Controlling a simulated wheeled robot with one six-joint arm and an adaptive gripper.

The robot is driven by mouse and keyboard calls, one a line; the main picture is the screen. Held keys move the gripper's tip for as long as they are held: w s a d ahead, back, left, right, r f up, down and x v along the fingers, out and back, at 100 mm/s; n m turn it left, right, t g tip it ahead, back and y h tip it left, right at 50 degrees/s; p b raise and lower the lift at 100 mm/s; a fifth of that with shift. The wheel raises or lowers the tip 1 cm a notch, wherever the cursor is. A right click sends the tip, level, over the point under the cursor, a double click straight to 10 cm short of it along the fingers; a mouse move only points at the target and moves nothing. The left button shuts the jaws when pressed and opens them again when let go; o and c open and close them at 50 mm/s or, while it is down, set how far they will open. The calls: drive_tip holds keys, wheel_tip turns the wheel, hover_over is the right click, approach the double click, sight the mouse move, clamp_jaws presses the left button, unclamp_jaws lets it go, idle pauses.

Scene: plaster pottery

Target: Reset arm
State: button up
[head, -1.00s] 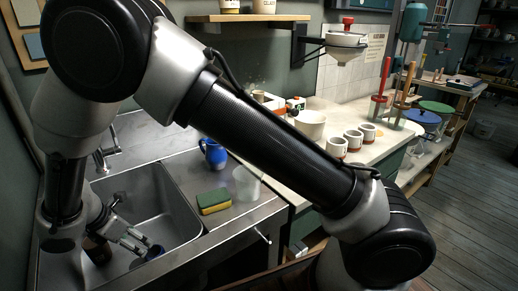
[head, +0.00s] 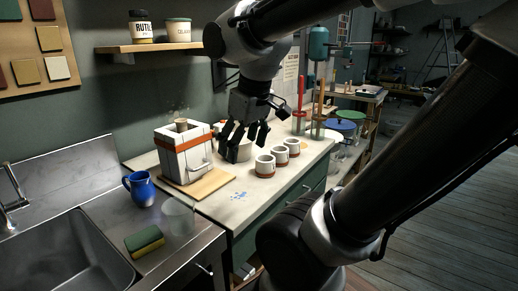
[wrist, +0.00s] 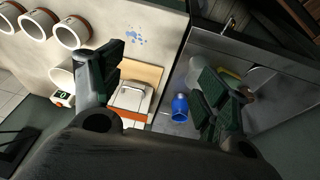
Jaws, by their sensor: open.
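My gripper (head: 245,140) is above the worktop in the head view, in front of a white bowl and left of the white mugs. In the wrist view my gripper (wrist: 165,90) has its two dark fingers wide apart with nothing between them. Beyond the fingers, the wrist view shows the white plaster mould (wrist: 131,98) and the blue jug (wrist: 180,107) far below. My arm crosses the upper and right parts of the head view.
The mould (head: 185,155) with an orange band stands on a wooden board (head: 215,182). Several white mugs (head: 265,165) stand in a row. The blue jug (head: 141,189), a clear cup (head: 180,217) and a sponge (head: 145,242) are beside the sink (head: 75,260).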

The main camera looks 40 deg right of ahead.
drive_tip(key=s, duration=0.1)
drive_tip(key=s+d+m, duration=0.1)
drive_tip(key=s, duration=0.1)
drive_tip(key=s+m, duration=0.1)
drive_tip(key=shift+s+d+f+t, duration=0.15)
drive_tip(key=shift+d+f+t, duration=0.05)
drive_tip(key=shift+d+t, duration=0.1)
